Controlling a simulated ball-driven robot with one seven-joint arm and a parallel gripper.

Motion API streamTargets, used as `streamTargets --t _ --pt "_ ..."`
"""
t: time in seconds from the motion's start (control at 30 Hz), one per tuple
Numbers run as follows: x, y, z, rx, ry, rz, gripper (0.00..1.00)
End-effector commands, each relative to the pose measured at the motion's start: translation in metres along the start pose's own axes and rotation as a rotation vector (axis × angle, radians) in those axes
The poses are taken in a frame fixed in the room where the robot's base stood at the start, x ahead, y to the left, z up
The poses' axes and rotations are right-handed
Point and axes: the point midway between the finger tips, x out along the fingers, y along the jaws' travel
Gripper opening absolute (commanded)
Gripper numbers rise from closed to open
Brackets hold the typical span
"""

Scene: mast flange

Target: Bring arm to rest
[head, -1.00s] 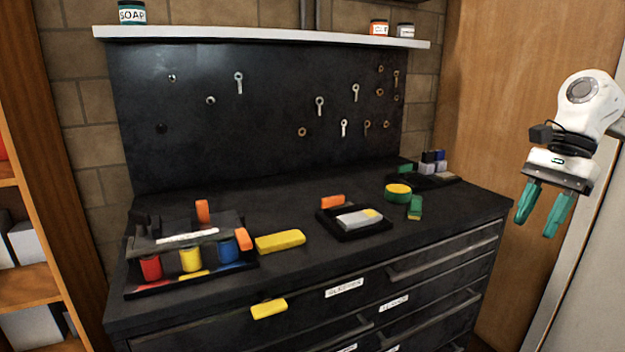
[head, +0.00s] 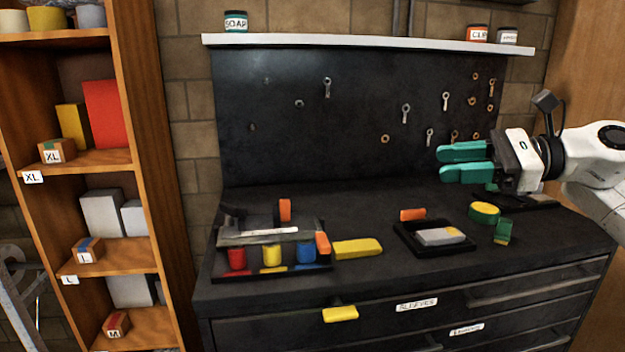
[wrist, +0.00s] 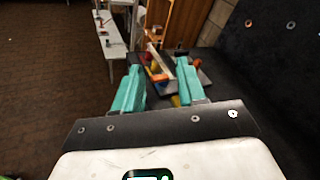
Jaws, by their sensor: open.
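My gripper (head: 465,162) has teal fingers and a white wrist. In the head view it is at the right, in front of the pegboard and above the right part of the black bench, pointing left. The fingers are apart with nothing between them. The wrist view also shows the open gripper (wrist: 158,88), with the bench items beyond the fingertips.
The black bench (head: 350,205) holds a rack with red, yellow and blue cups (head: 272,256), a yellow block (head: 357,248), a black tray (head: 404,240) and a yellow-green round item (head: 484,212). A pegboard (head: 360,150) and shelf (head: 370,43) stand behind. A wooden shelf unit (head: 150,150) is left.

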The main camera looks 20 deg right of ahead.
Motion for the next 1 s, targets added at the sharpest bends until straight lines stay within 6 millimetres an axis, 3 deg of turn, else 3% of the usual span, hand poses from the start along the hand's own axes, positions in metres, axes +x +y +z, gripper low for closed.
streamTargets --t 0.03,0.1,0.2,0.3,0.37,0.47,0.57,0.67,0.8,0.97,1.0 --pt "0.020 -0.006 0.026 0.062 -0.138 -0.049 0.40" --pt "0.034 -0.018 0.056 0.173 -0.317 -0.125 0.40" --pt "0.042 -0.035 0.085 0.373 -0.562 -0.220 0.40" --pt "0.039 -0.051 0.096 0.613 -0.789 -0.301 0.40" --pt "0.036 -0.059 0.092 0.772 -0.912 -0.343 0.40" --pt "0.032 -0.068 0.068 1.059 -1.095 -0.412 0.40" --pt "0.033 -0.067 0.026 1.367 -1.244 -0.485 0.40" --pt "0.041 -0.052 -0.029 1.686 -1.356 -0.572 0.40" --pt "0.059 -0.005 -0.111 2.116 -1.442 -0.728 0.40" --pt "0.078 0.072 -0.189 2.514 -1.449 -0.959 0.40" --pt "0.081 0.094 -0.205 -2.596 1.436 1.025 0.40"
